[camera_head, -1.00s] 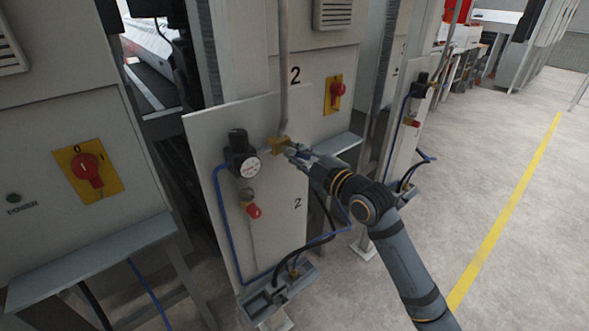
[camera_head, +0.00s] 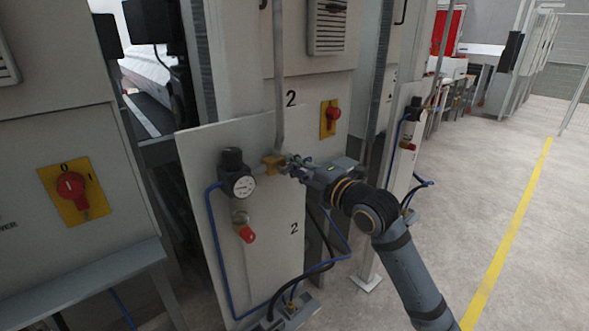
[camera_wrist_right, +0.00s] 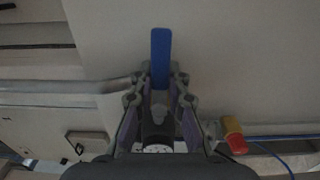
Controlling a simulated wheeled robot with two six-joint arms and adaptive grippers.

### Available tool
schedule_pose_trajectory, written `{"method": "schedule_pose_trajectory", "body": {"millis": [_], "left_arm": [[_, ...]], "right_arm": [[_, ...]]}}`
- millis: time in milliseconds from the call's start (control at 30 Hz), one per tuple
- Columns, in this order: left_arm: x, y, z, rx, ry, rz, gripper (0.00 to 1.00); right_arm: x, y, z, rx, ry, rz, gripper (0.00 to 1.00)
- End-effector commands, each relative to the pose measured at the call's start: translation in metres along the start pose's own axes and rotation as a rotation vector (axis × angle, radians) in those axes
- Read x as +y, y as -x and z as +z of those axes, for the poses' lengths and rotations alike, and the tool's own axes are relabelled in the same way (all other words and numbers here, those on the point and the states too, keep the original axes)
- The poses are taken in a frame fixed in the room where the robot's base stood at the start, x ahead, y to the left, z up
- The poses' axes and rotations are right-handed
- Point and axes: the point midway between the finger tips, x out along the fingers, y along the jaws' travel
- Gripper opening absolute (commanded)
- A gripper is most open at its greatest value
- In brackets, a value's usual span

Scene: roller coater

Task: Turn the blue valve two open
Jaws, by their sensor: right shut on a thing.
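The blue valve handle (camera_wrist_right: 161,52) shows in the right wrist view as a flat blue lever that sticks out beyond the fingers. My right gripper (camera_wrist_right: 160,92) is shut on it, with one finger on each side. In the head view my right gripper (camera_head: 292,166) is at the brass valve body (camera_head: 272,163) on the light panel marked 2. The blue handle is hard to make out there, hidden by the fingers. My left gripper is not in view.
A pressure regulator with a gauge (camera_head: 239,183) and a red-ended part (camera_head: 247,234) sit left of the valve. A grey pipe (camera_head: 279,80) runs up from it. Red switches (camera_head: 333,113) are on the cabinets. Open floor (camera_head: 450,170) lies to the right.

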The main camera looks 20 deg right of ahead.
Motion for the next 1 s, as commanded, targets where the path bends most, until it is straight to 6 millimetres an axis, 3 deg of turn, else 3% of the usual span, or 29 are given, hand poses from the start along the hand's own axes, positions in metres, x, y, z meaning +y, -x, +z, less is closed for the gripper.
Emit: {"method": "schedule_pose_trajectory", "body": {"millis": [467, 500, 633, 1000], "left_arm": [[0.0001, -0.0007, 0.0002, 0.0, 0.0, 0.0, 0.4], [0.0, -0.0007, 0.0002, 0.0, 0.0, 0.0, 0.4], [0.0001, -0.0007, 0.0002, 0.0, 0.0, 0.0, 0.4], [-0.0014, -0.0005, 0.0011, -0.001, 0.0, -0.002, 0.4]], "right_arm": [[-0.002, 0.0, 0.0, 0.0, 0.013, -0.006, 0.0], [-0.0021, 0.0, 0.0, 0.0, 0.013, -0.006, 0.2], [-0.0015, 0.0, 0.0, 0.0, 0.012, -0.004, 0.37], [0.0065, -0.0002, 0.0, 0.0, 0.012, 0.0, 0.39]]}}
